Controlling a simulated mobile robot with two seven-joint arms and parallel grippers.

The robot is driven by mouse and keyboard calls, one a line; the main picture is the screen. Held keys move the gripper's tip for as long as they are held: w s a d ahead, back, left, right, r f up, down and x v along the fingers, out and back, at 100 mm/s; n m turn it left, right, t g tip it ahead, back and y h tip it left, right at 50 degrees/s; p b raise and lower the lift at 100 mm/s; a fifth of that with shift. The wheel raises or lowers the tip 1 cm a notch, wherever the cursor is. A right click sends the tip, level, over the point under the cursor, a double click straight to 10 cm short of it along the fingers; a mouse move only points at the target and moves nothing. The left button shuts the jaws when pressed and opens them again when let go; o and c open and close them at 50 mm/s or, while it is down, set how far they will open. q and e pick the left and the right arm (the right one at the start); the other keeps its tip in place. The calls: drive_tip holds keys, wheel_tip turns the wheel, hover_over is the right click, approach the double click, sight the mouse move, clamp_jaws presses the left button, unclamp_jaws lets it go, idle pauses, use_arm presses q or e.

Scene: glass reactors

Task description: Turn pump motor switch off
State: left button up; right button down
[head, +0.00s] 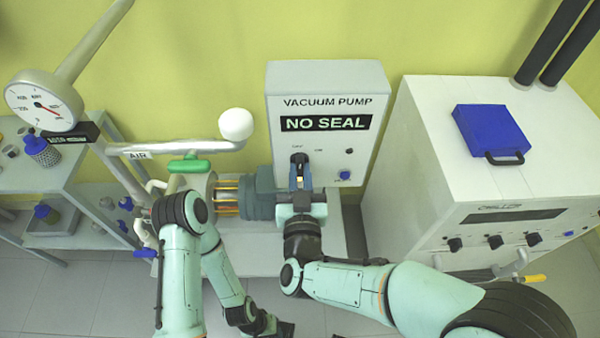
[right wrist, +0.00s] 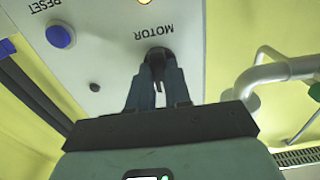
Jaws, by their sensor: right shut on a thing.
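The vacuum pump control box (head: 328,80) stands against the wall, with a "NO SEAL" display (head: 325,122) on its front. The black motor switch (right wrist: 157,56) sits under the "MOTOR" label in the right wrist view. My right gripper (right wrist: 158,78) is shut on this switch, fingertips on either side of its lower part. In the head view the right gripper (head: 299,176) reaches up to the box front and hides much of the switch. My left gripper (head: 272,325) hangs low at the bottom edge; its jaws are not clear.
A blue reset button (right wrist: 60,35) and a small lamp (right wrist: 94,87) are on the same panel. A white chiller cabinet (head: 430,150) stands at the right. Air piping with a green valve handle (head: 188,165) and a gauge (head: 45,100) are at the left.

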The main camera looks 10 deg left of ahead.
idle(0.5)
drive_tip(key=c, duration=1.1)
unclamp_jaws()
drive_tip(key=shift+o, duration=0.2)
drive_tip(key=shift+s, duration=0.15)
use_arm(q)
wheel_tip(320, 180, down, 6)
drive_tip(key=w+t+b, duration=0.1)
drive_tip(key=w+b, duration=0.2)
drive_tip(key=b, duration=0.4)
drive_tip(key=shift+a+r, duration=0.15)
use_arm(e)
drive_tip(key=v, duration=1.3)
use_arm(q)
drive_tip(key=shift+s, duration=0.1)
use_arm(e)
drive_tip(key=shift+s, duration=0.1)
